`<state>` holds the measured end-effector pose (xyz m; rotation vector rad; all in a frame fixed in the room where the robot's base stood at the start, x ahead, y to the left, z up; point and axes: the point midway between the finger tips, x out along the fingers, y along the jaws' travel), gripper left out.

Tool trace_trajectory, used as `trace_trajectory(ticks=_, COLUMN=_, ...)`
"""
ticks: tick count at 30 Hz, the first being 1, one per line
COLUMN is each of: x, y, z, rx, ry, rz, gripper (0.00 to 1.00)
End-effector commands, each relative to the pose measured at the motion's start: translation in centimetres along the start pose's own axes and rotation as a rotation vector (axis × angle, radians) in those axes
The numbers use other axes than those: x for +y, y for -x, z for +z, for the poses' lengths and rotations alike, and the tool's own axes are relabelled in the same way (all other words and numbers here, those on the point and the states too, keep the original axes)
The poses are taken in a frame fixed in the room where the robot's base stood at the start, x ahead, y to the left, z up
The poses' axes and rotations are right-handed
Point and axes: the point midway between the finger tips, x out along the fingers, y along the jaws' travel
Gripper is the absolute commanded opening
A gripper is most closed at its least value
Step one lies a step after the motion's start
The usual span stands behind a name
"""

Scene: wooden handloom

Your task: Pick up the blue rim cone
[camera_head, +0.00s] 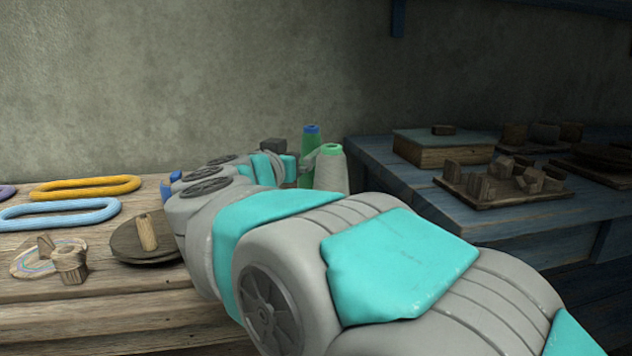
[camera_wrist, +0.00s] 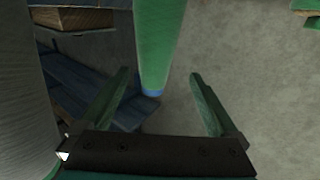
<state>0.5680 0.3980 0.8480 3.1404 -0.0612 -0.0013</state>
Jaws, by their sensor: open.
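The blue rim cone (camera_head: 311,146) is a green cone with a blue top rim, upright at the right end of the wooden bench, partly hidden by my arm and a paler cone. In the wrist view the blue rim cone (camera_wrist: 157,45) appears between the two fingers, its blue rim toward the gripper's body. My gripper (camera_wrist: 159,75) is open, one finger to each side of the cone in that picture. I see no finger contact. In the head view my gripper is beside the cones, mostly hidden by my arm.
A pale grey cone with a green rim (camera_head: 331,170) stands close beside it and fills the left of the wrist view (camera_wrist: 25,90). Yellow (camera_head: 85,187) and blue (camera_head: 60,213) rings lie left.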

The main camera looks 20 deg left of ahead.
Motion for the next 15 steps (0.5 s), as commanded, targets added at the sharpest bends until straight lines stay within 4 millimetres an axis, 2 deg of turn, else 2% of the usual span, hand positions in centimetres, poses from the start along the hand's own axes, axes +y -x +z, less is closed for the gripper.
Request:
trace_trajectory(ticks=6, x=0.2, y=-2.2, z=0.2, rx=0.000, ry=0.000, rz=0.004, gripper=0.96)
trace_trajectory(ticks=11, x=0.3, y=-3.3, z=0.5, rx=-0.001, ry=0.001, rz=0.001, gripper=0.96)
trace_trajectory(ticks=15, x=0.9, y=-5.2, z=0.9, rx=0.000, ry=-0.003, rz=0.003, gripper=0.96)
